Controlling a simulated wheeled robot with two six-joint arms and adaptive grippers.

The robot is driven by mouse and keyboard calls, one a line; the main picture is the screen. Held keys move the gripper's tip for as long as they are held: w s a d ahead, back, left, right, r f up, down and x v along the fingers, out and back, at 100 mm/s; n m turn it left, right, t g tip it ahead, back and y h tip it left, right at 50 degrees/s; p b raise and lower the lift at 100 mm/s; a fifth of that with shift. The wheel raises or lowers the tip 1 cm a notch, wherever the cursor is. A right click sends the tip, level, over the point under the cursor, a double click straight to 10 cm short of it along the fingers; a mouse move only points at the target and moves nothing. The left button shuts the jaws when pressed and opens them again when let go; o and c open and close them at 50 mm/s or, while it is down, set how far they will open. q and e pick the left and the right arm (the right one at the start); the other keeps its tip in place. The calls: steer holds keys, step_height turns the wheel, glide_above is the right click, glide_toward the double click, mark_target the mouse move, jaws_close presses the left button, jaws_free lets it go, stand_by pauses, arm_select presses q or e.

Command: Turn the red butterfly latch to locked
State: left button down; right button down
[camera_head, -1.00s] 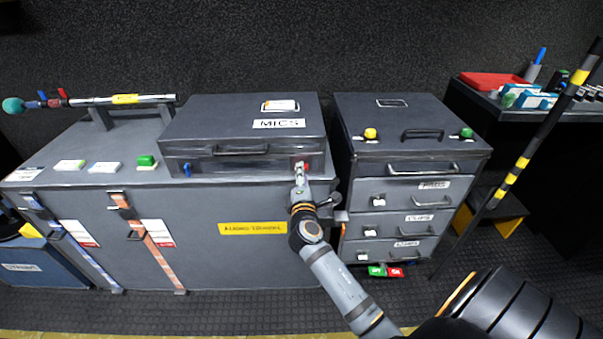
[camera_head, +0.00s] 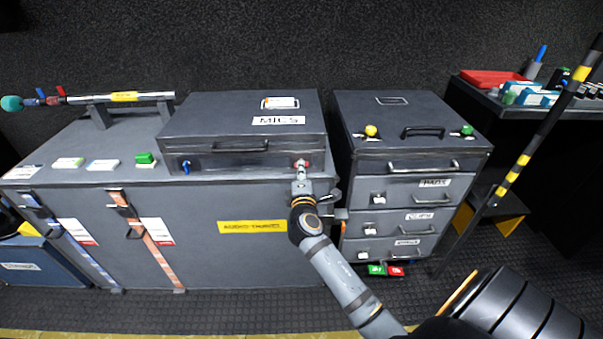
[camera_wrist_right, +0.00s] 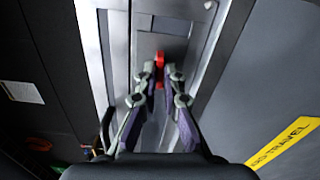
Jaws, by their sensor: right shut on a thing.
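The red butterfly latch (camera_head: 303,164) is on the front right of the grey MICS case (camera_head: 240,133). It also shows in the right wrist view (camera_wrist_right: 160,66), as a red strip on a metal plate between my fingertips. My right gripper (camera_head: 301,170) is at the latch, shut on it, reaching in from the front; it also shows in the right wrist view (camera_wrist_right: 160,82). The fingers cover part of the latch, so its exact angle is hard to tell. A blue latch (camera_head: 186,167) sits on the front left of the same case. My left gripper is not in view.
The MICS case lies on a large grey trunk (camera_head: 195,200) with a yellow label. A drawer cabinet (camera_head: 415,165) stands close to the right of my right gripper. A striped pole (camera_head: 522,160) leans farther right. Dark floor is free in front of the trunk.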

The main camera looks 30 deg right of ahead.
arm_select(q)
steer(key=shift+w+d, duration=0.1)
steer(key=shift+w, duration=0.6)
arm_select(e)
steer(key=shift+m, duration=0.8)
steer(key=c, duration=1.5)
jaws_free()
steer(key=v, duration=0.7)
steer(key=shift+s+a, duration=0.15)
steer(key=shift+s, duration=0.05)
